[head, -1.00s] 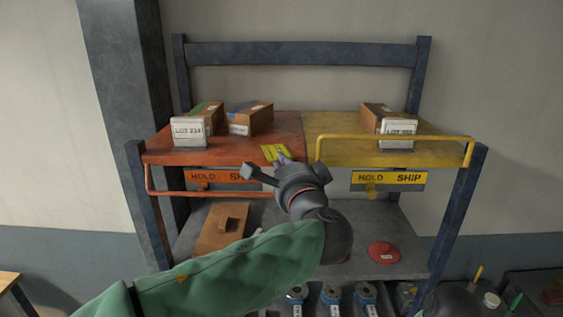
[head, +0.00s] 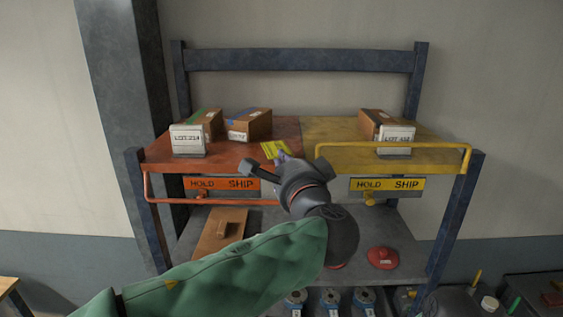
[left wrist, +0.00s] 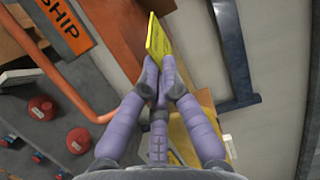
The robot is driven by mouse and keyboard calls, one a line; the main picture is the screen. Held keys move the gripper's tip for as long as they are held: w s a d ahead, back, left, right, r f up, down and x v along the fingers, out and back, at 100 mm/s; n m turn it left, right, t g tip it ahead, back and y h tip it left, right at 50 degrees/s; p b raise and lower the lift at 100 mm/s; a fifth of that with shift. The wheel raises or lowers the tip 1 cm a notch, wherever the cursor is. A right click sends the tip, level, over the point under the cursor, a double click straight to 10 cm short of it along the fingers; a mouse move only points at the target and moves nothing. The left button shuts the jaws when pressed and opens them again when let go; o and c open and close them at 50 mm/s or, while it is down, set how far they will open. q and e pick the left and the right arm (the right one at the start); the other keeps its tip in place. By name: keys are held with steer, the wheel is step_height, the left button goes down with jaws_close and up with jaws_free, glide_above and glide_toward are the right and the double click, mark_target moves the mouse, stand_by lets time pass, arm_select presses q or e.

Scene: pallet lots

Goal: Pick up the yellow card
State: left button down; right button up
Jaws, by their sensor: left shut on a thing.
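The yellow card (head: 272,149) shows near the front edge of the orange shelf section, close to where it meets the yellow section. It also shows in the left wrist view (left wrist: 158,42), edge-on between my fingertips. My left gripper (head: 279,158) comes in from the front and is shut on the card. In the left wrist view its purple fingers (left wrist: 158,75) close on the card's near end. The print on the card is too small to read. My right gripper cannot be made out.
Boxes stand behind a LOT 214 sign (head: 188,140) on the orange section (head: 290,130). Another box (head: 375,121) and sign (head: 396,139) stand on the yellow section (head: 330,130). A yellow rail (head: 395,145) runs along the right front. A wooden piece (head: 215,235) and red object (head: 382,258) lie below.

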arm_select(q)
steer(key=s+d+r, duration=0.1)
steer(key=s+r, duration=0.1)
steer(key=s, duration=0.4)
steer(key=s+d+r, duration=0.2)
steer(key=s, duration=0.4)
steer(key=shift+s+d+r, duration=0.15)
steer(key=shift+s+r, duration=0.05)
steer(key=shift+r, duration=0.05)
